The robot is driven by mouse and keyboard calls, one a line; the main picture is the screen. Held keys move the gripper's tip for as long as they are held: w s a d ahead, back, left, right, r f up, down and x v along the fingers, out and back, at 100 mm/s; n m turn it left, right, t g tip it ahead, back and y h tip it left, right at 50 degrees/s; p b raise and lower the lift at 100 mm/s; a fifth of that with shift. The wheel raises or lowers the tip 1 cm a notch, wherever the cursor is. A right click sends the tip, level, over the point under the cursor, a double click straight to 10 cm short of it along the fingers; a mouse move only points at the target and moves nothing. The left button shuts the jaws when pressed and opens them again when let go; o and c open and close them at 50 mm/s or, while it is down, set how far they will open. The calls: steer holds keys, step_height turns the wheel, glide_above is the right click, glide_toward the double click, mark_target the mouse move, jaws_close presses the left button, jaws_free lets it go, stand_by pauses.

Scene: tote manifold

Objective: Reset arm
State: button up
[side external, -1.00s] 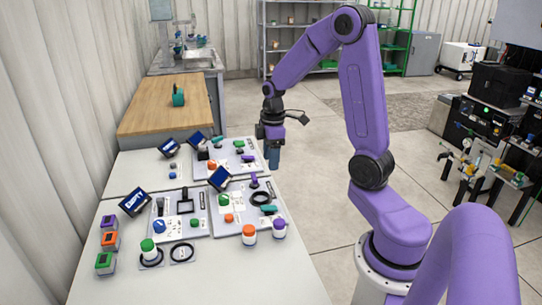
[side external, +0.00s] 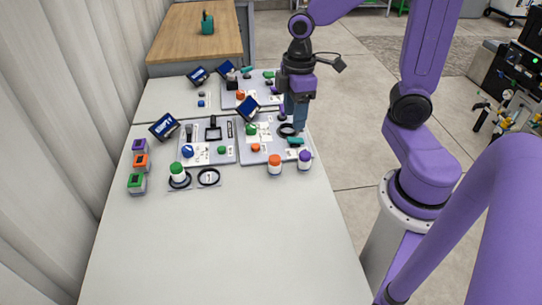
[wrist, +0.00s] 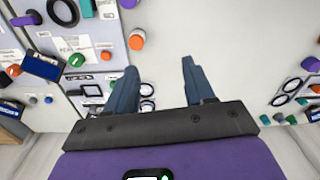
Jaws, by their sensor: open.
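My gripper (side external: 298,120) hangs pointing down on the right side of the table, beside the panels. In the wrist view its two blue-grey fingers (wrist: 157,75) are spread apart with nothing between them. My arm reaches over from the right. From the side, the fingers appear close to the black ring (side external: 287,130) on the right near panel; their height above the table is hard to judge.
A far panel (side external: 262,101), a left near panel (side external: 222,157) and a right near panel (side external: 262,158) hold knobs and small parts. Orange-capped (side external: 274,168) and purple-capped (side external: 304,164) bottles stand in front. The near white table (side external: 230,240) is clear.

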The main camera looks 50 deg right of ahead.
steer(key=s+a+n, duration=0.1)
steer(key=s+a, duration=0.1)
steer(key=s, duration=0.5)
steer(key=s+a+r, duration=0.1)
steer(key=s+a, duration=0.2)
steer(key=s, duration=0.5)
steer(key=shift+a+r+n, duration=0.25)
steer(key=shift+a+n, duration=0.1)
steer(key=shift+n, duration=0.05)
